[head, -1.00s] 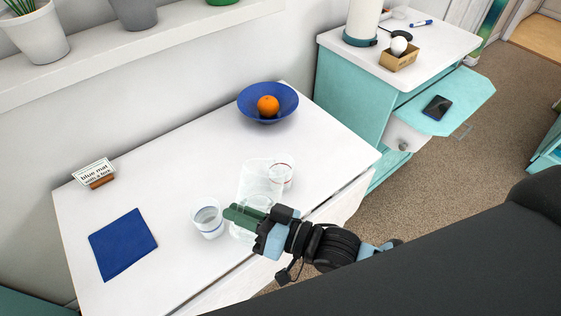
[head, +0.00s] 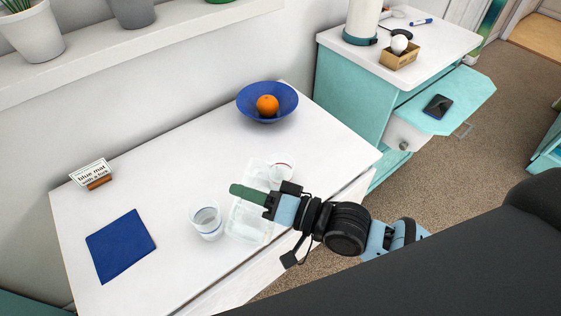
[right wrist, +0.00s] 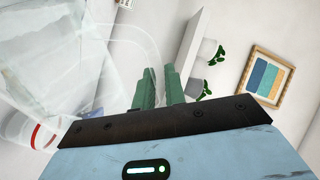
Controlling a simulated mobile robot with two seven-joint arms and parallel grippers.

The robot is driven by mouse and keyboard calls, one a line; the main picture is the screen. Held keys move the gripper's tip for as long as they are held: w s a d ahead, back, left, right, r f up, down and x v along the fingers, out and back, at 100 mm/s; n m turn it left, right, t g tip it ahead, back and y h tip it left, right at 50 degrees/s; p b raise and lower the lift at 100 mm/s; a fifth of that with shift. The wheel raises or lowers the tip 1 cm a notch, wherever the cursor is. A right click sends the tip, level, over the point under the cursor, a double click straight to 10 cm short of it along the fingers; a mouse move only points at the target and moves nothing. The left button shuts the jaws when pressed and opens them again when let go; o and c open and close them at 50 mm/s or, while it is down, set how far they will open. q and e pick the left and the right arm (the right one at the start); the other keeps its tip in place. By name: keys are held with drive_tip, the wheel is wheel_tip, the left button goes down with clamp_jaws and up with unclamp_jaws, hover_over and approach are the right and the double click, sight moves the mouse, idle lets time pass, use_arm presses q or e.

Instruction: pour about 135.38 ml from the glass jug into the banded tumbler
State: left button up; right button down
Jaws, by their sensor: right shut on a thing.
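My right gripper (head: 247,194) is shut on the handle of the clear glass jug (head: 248,222), over the front of the white table. In the right wrist view, the green fingers (right wrist: 160,88) are at the handle and the jug's wall (right wrist: 60,60) fills the left. The jug is so clear that its tilt and contents are hard to tell. A tumbler with blue bands (head: 206,222) stands left of the jug, seemingly with some clear liquid in it. A tumbler with a red band (head: 283,165) stands behind the jug, partly hidden. My left gripper is not in view.
A blue mat (head: 121,246) lies at the left, with a small sign (head: 92,174) behind it. A blue bowl (head: 249,108) with an orange (head: 267,105) stands at the back. The table's middle is clear. A teal cabinet (head: 349,97) stands to the right.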

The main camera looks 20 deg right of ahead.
sight(250, 180)
drive_tip(key=shift+w+d+r+m, duration=0.3)
drive_tip(key=shift+r+m, duration=0.1)
drive_tip(key=shift+r, duration=0.15)
drive_tip(key=shift+w+d+r+m, duration=0.15)
drive_tip(key=shift+w+r+m, duration=0.1)
drive_tip(key=shift+r+m, duration=0.25)
drive_tip(key=shift+w+d+r+m, duration=0.25)
drive_tip(key=shift+w+r+m, duration=0.05)
drive_tip(key=shift+r, duration=0.35)
drive_tip(key=shift+w+d+r+m, duration=0.3)
drive_tip(key=shift+w+r+m, duration=0.05)
drive_tip(key=shift+r+m, duration=0.1)
drive_tip(key=shift+w+d+r+m, duration=0.35)
drive_tip(key=shift+w+d+m, duration=0.1)
drive_tip(key=shift+w, duration=0.1)
drive_tip(key=shift+w+d+r+m, duration=0.3)
drive_tip(key=shift+w+d, duration=0.15)
drive_tip(key=shift+w, duration=0.1)
idle(1.7)
drive_tip(key=shift+s, duration=0.1)
